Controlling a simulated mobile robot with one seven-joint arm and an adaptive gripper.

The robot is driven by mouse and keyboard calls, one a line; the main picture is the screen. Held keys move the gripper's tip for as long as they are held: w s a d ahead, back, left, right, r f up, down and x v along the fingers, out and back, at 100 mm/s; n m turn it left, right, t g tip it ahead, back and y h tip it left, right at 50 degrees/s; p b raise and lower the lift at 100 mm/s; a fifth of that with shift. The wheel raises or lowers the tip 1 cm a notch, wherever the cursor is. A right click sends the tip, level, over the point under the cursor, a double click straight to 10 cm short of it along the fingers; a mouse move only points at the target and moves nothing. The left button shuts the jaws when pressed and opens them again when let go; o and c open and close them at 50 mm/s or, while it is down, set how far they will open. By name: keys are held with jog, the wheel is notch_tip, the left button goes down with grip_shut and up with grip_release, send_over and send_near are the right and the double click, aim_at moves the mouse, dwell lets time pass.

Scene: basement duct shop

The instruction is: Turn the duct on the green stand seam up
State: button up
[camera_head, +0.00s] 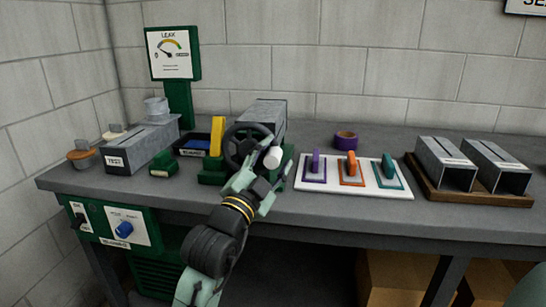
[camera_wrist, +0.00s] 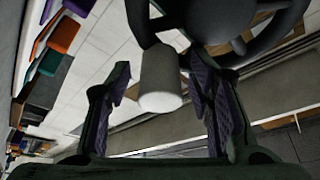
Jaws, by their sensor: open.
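The grey metal duct (camera_head: 265,109) sits on the green stand (camera_head: 213,176) in the head view. A dark handwheel (camera_head: 231,146) with a pale knob (camera_head: 273,157) is at its front; wheel and arm hide much of the duct, and I cannot make out its seam. My gripper (camera_head: 264,174) is open at the knob. In the wrist view, the knob (camera_wrist: 160,85) lies between the parted fingers of my gripper (camera_wrist: 165,100), with gaps on both sides, beside the dark wheel (camera_wrist: 222,20).
A "TEST" duct (camera_head: 135,150), a green block (camera_head: 164,163) and a leak gauge (camera_head: 170,50) are at left. Purple, orange and teal handled tools lie on a white board (camera_head: 335,191). Purple tape (camera_head: 346,140) is behind; two ducts rest on a wooden tray (camera_head: 440,195) at right.

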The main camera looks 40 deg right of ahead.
jog(key=shift+c, duration=0.2)
grip_shut()
dwell(0.3)
